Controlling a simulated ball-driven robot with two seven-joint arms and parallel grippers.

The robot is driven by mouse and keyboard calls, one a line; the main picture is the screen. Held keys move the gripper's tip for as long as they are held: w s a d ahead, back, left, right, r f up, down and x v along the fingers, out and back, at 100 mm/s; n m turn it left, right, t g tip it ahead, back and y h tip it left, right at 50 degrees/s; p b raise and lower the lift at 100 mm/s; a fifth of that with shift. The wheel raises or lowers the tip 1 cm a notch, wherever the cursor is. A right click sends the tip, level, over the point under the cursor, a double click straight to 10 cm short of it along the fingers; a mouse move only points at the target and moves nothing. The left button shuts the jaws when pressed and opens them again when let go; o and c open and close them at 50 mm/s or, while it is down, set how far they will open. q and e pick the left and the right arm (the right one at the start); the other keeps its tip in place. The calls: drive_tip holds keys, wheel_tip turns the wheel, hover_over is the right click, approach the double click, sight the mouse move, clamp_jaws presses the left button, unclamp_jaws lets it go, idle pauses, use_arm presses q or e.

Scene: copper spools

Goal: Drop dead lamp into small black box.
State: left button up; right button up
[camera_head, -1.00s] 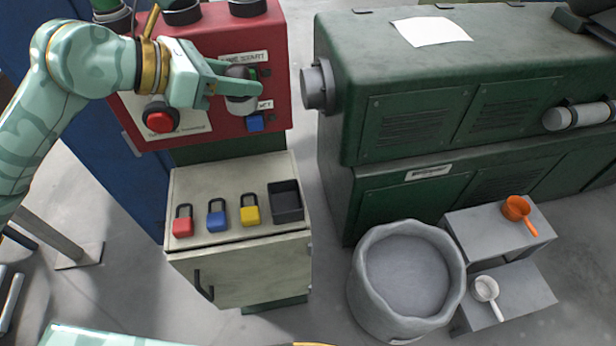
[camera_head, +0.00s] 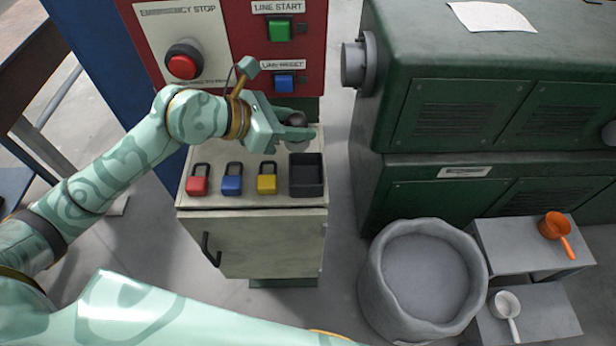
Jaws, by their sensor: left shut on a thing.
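My left gripper (camera_head: 290,128) is shut on the dead lamp (camera_head: 297,119), a small grey, rounded piece with a dark part. The fingers partly hide the lamp. The small black box (camera_head: 307,192) is an open-topped tray at the right end of the cabinet top. In the picture the lamp shows just above the box's back edge, apart from it. The part of the box floor that shows looks empty. My right gripper is not in view.
Red (camera_head: 197,185), blue (camera_head: 232,184) and yellow (camera_head: 267,183) padlocks stand left of the box on the pale cabinet (camera_head: 255,240). The red control panel (camera_head: 225,70) rises behind. A green machine (camera_head: 450,110) and grey tub (camera_head: 375,290) are to the right.

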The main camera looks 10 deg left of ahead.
use_arm(q)
wheel_tip(320, 180, down, 5)
drive_tip(key=b, duration=0.3)
drive_tip(key=shift+r, duration=0.25)
drive_tip(key=o, duration=1.1)
drive_tip(key=shift+c, duration=0.2)
drive_tip(key=shift+a, duration=0.1)
drive_tip(key=v, duration=1.2)
drive_tip(key=shift+w, duration=0.1)
